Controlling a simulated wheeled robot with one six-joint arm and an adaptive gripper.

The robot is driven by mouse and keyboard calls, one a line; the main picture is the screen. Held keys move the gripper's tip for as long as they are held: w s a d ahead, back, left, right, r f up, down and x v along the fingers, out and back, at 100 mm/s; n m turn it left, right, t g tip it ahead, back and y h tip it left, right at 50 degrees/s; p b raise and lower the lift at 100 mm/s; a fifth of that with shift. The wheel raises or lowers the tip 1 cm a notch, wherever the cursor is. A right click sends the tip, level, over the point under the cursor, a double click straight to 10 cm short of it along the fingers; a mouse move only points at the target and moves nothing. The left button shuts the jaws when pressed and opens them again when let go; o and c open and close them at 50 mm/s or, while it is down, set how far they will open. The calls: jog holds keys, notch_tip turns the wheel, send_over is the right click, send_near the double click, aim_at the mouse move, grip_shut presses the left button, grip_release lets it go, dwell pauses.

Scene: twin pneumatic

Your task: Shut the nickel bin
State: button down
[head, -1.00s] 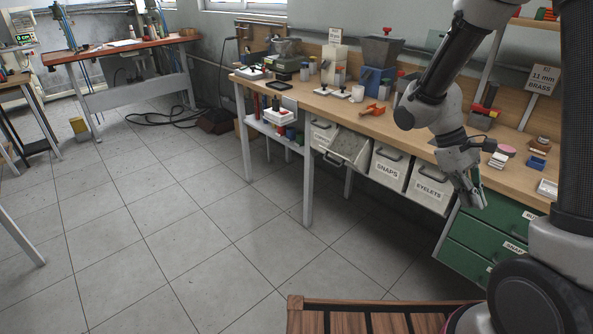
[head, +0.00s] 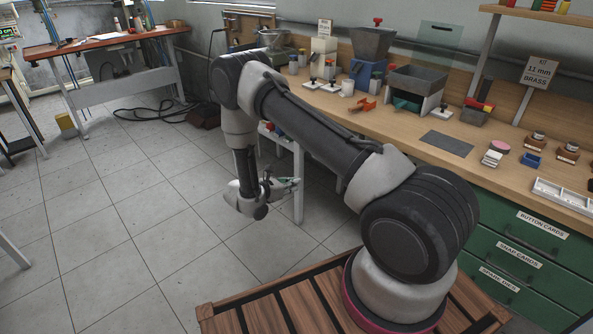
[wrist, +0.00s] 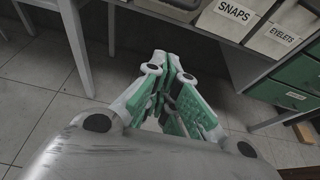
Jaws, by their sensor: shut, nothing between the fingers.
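In the wrist view, part of a grey bin (wrist: 172,10) shows at the top edge, left of the SNAPS bin (wrist: 231,14). No label is readable on it, so I cannot confirm it is the nickel bin. In the head view my arm hides the row of bins. My gripper (head: 291,181) is low in front of the bench, near a white bench leg, with its fingers pointing right. In the wrist view my gripper (wrist: 172,62) is shut and empty, below and apart from the bins.
The EYELETS bin (wrist: 277,37) hangs right of SNAPS. Green drawers (head: 520,245) stand at the right. A white bench leg (wrist: 77,45) rises left of my gripper in the wrist view.

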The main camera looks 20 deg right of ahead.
jog(key=w+d, duration=0.4)
jog(key=d, duration=0.7)
jog(key=shift+r, duration=0.15)
jog(key=shift+w, duration=0.1)
